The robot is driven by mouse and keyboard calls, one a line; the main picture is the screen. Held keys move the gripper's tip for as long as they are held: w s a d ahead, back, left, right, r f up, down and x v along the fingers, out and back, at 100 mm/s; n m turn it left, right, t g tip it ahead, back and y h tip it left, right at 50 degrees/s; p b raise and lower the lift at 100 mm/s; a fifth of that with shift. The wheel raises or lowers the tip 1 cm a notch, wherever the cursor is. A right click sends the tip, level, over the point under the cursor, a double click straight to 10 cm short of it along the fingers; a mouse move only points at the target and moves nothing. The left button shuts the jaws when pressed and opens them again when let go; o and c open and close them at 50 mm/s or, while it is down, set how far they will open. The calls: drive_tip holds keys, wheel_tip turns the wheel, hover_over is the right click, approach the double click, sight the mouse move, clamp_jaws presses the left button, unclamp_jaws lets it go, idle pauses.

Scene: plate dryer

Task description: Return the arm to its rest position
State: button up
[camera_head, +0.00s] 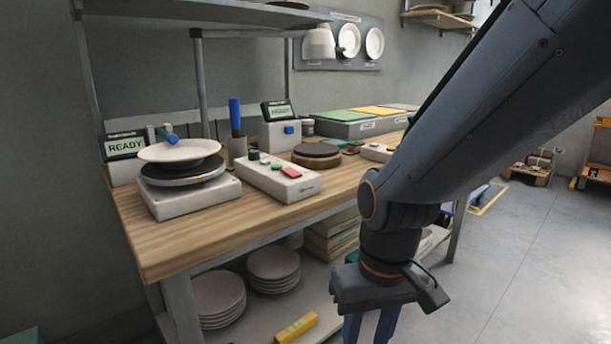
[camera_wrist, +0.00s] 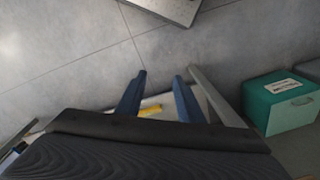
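My gripper (camera_head: 369,325) hangs fingers-down in front of the bench, right of centre in the head view, with its fingertips cut off by the lower edge. In the wrist view my gripper (camera_wrist: 158,80) shows two blue fingers standing apart with nothing between their tips. My arm comes in from the upper right of the head view and hides part of the bench's right end. A white plate (camera_head: 179,151) lies on the round dryer (camera_head: 192,194) at the bench's left end, away from my gripper.
The wooden bench (camera_head: 180,237) holds a control box (camera_head: 279,178) with buttons. Stacked plates (camera_head: 273,268) and a yellow object (camera_head: 297,327) lie on the lower shelf. A teal box (camera_wrist: 281,103) stands on the floor in the wrist view. Grey floor at right (camera_head: 536,235) is mostly clear.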

drive_tip(key=s+d+r+m+p, duration=0.2)
drive_tip(key=d+r+p, duration=0.8)
drive_tip(key=r+p, duration=0.2)
drive_tip(key=shift+s+m+h+p, duration=0.2)
drive_tip(key=shift+m+h+p, duration=0.15)
drive_tip(key=shift+p, duration=1)
